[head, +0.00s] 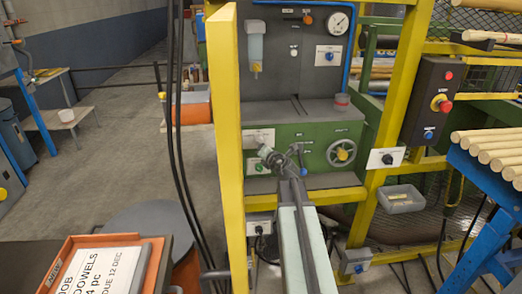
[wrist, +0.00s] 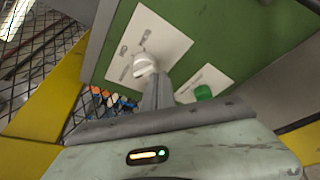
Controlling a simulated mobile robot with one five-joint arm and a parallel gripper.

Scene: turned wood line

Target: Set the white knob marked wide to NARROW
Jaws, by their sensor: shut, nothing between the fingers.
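The white knob (wrist: 144,64) sits on a white label plate (wrist: 162,40) on the green machine face in the wrist view. The plate's print is too small and tilted to read, so I cannot tell the setting. My gripper (wrist: 158,84) is shut and empty, its fingers right beside the knob's lower right; I cannot tell whether they touch it. In the head view my gripper (head: 268,154) is at the left of the green front, in front of the plate (head: 258,137), and it hides the knob there.
A green button (wrist: 203,92) on another white plate is close to the right of my fingers. A yellow post (head: 226,150) stands just left of the panel. A handwheel (head: 341,153) is to the right, and a black knob (head: 387,159) is on the yellow frame.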

